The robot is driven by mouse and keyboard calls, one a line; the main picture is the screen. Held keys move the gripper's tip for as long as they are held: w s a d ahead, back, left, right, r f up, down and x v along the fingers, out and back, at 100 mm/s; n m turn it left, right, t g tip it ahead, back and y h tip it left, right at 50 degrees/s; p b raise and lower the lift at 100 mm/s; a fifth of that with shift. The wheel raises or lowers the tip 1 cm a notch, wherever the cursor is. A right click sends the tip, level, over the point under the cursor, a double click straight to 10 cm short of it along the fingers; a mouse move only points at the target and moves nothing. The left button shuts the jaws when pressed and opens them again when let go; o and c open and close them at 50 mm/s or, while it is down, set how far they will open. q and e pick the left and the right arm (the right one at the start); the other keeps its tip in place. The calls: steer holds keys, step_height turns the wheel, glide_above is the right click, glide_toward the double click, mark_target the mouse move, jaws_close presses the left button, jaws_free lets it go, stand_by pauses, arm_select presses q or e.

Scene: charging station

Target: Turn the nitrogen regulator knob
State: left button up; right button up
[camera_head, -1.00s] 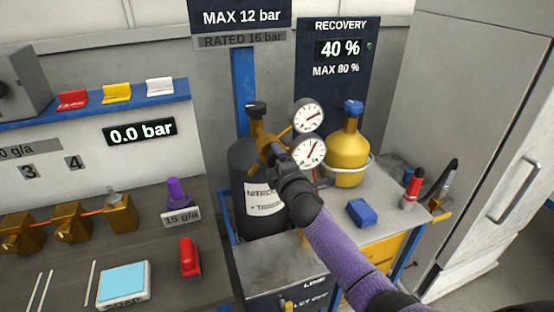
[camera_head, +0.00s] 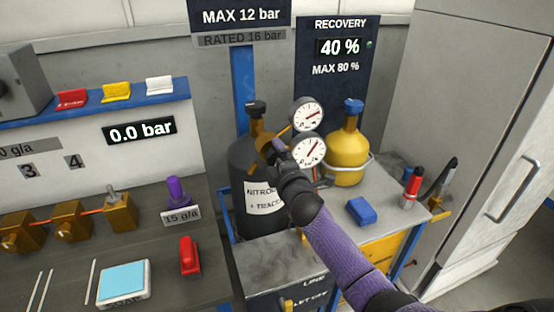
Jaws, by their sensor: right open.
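The dark nitrogen cylinder (camera_head: 250,165) stands behind the small cart, with a white label reading "NITRO... + TRACE...". A brass regulator (camera_head: 259,131) with two round gauges, an upper one (camera_head: 307,114) and a lower one (camera_head: 309,150), sits at its top. My right gripper (camera_head: 274,153) is at the front of the regulator, below and left of the lower gauge. It is open, but its fingers and the regulator knob are hard to tell apart there. I cannot tell whether they touch. My left gripper is not in view.
A yellow recovery cylinder (camera_head: 347,150) stands right of the gauges. The left bench holds brass valves (camera_head: 72,221). The wall display (camera_head: 139,130) reads 0.0 bar.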

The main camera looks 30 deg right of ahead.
steer(key=p+v, duration=0.2)
steer(key=v, duration=0.8)
steer(key=shift+a, duration=0.1)
